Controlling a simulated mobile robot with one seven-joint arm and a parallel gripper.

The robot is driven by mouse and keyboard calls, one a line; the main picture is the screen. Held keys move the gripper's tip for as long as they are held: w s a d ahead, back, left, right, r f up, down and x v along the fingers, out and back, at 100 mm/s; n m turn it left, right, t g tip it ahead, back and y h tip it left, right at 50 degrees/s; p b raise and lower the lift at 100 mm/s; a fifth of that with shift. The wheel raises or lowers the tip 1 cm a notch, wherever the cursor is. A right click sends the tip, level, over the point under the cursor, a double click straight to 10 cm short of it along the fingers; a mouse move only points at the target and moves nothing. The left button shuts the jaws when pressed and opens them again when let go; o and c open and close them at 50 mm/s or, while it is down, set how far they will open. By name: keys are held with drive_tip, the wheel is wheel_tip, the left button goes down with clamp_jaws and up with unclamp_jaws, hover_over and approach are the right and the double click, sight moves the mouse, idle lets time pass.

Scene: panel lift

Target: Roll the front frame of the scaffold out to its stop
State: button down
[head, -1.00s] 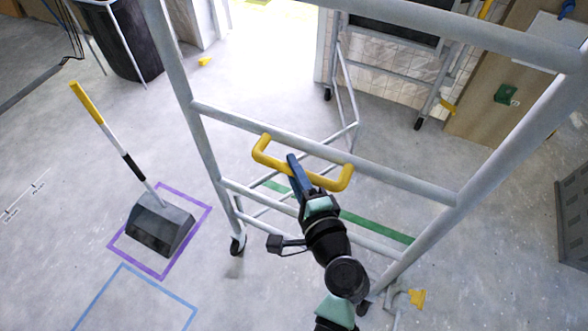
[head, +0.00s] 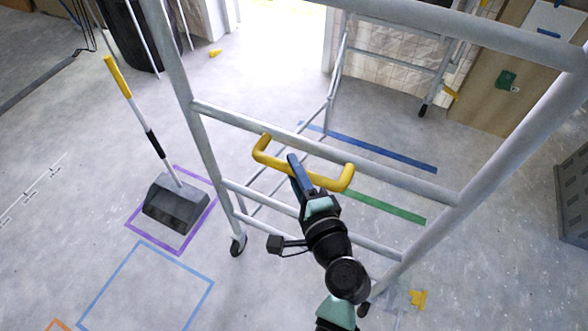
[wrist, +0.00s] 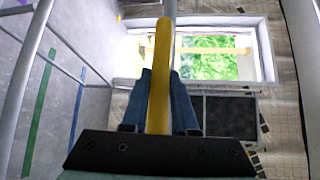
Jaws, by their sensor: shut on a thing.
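The scaffold's front frame (head: 207,155) is grey tubing on castors, standing close before me in the head view. A yellow handle (head: 267,155) is fixed to its middle rung. My gripper (head: 297,167) is shut on that handle; in the wrist view the handle (wrist: 160,75) runs upright between the two blue fingers. A front castor (head: 238,245) rests on the floor at left. The scaffold's rear frame (head: 338,60) stands farther back, joined by low tubes. A blue floor stripe (head: 370,148) and a green stripe (head: 385,207) lie between the frames.
A dustpan (head: 178,203) with a yellow-tipped handle stands in a purple floor outline at left. A blue outline (head: 148,290) lies nearer. A dark bin (head: 125,35) is at back left, a grey crate (head: 573,195) at right. Yellow scraps lie on the floor.

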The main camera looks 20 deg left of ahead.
drive_tip(key=shift+s+f, duration=0.2)
drive_tip(key=shift+f, duration=0.05)
drive_tip(key=c, duration=1)
unclamp_jaws()
drive_tip(key=shift+c, duration=0.2)
drive_tip(key=o, duration=0.4)
drive_tip(key=shift+r, duration=0.2)
drive_tip(key=shift+c, duration=0.2)
drive_tip(key=v, duration=1.3)
drive_tip(key=shift+b, duration=0.45)
